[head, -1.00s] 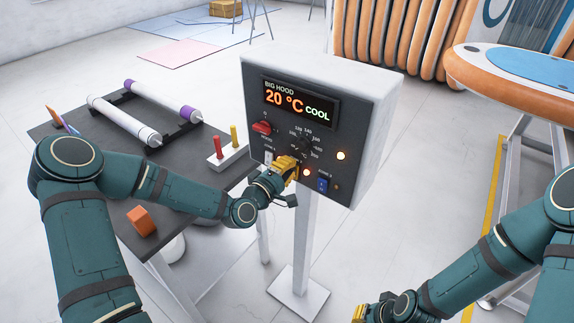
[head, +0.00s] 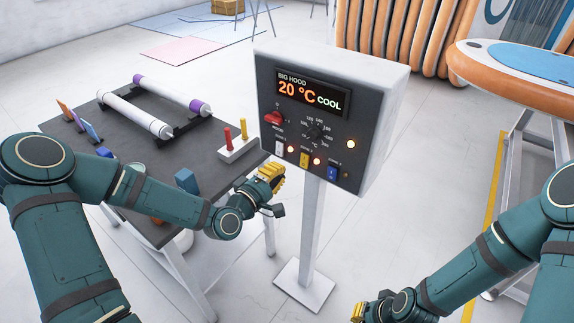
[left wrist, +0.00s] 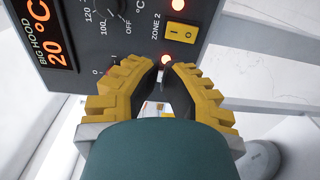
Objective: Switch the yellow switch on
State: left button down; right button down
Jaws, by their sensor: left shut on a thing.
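The yellow switch (head: 304,159) is on the lower part of the dark control panel, between a white switch (head: 279,149) and a blue switch (head: 333,173). The small lamp beside the yellow switch glows. In the left wrist view, the yellow switch (left wrist: 182,32), marked I and O, is just beyond my fingertips, near the ZONE 2 label. My left gripper (head: 277,176) is off the panel, left of and below the switches.
The control box (head: 385,95) stands on a white post. A red knob (head: 274,118) and a round dial (head: 314,132) are above the switches. A dark table (head: 95,120) with rollers and a blue block (head: 187,180) is at left. An orange-edged board (head: 480,75) is at right.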

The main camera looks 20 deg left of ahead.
pick_arm(q)
jog(key=shift+r+v, duration=0.15)
jog(key=shift+v, duration=0.85)
jog(key=shift+r+v, duration=0.1)
jog(key=shift+v, duration=0.9)
jog(key=s+d+f+m+g, duration=0.3)
jog(key=d+f+g, duration=0.15)
jog(key=f, duration=0.25)
jog(key=s+d+f+m+g, duration=0.3)
jog(key=d+f+g, duration=0.15)
jog(key=f, duration=0.25)
jog(key=s+f+m+g+y, duration=0.2)
jog(key=s+f+m+g, duration=0.4)
jog(key=s, duration=0.5)
notch_tip(320, 180, down, 3)
jog(key=shift+s+d+r+y, duration=0.1)
jog(key=shift+s+d+y, duration=0.05)
jog(key=shift+s+y, duration=0.15)
